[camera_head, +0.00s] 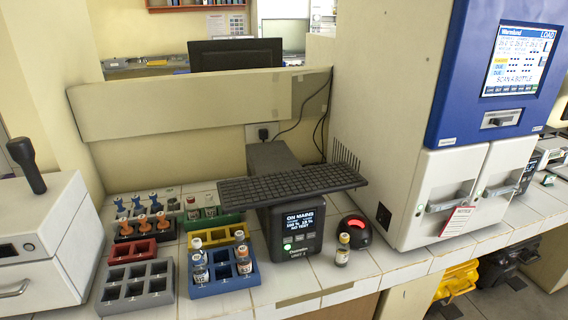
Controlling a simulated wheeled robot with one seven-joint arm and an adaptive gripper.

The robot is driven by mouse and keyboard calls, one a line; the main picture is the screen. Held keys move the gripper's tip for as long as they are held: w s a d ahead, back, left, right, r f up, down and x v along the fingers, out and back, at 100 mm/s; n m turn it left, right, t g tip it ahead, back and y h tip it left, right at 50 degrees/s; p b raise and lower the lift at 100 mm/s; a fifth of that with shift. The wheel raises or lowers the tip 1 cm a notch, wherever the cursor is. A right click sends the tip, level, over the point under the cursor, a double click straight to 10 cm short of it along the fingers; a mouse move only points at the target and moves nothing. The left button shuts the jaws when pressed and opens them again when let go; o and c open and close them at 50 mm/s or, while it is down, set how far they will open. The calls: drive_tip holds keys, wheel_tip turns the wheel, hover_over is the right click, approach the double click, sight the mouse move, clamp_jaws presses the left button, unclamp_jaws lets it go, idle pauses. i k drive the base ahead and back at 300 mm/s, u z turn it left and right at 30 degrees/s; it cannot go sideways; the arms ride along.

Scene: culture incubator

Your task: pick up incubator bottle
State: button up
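A small bottle (342,250) with amber contents and a yellowish top stands upright alone on the tiled bench, just in front of the red-lit black scanner (355,232). I cannot tell which bottle the task names. The incubator (420,120) is a large cream cabinet with a blue panel and a screen reading "SCAN A BOTTLE". Its two lower doors are shut. My gripper is not in view.
Red (132,252), grey (134,288), green and yellow racks crowd the left bench. A white machine (50,240) with a black lever stands far left. Bare tiles show at the bench front.

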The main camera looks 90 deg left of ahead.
sight(244, 259)
drive_tip(key=k, duration=1)
drive_tip(key=u, duration=2.2)
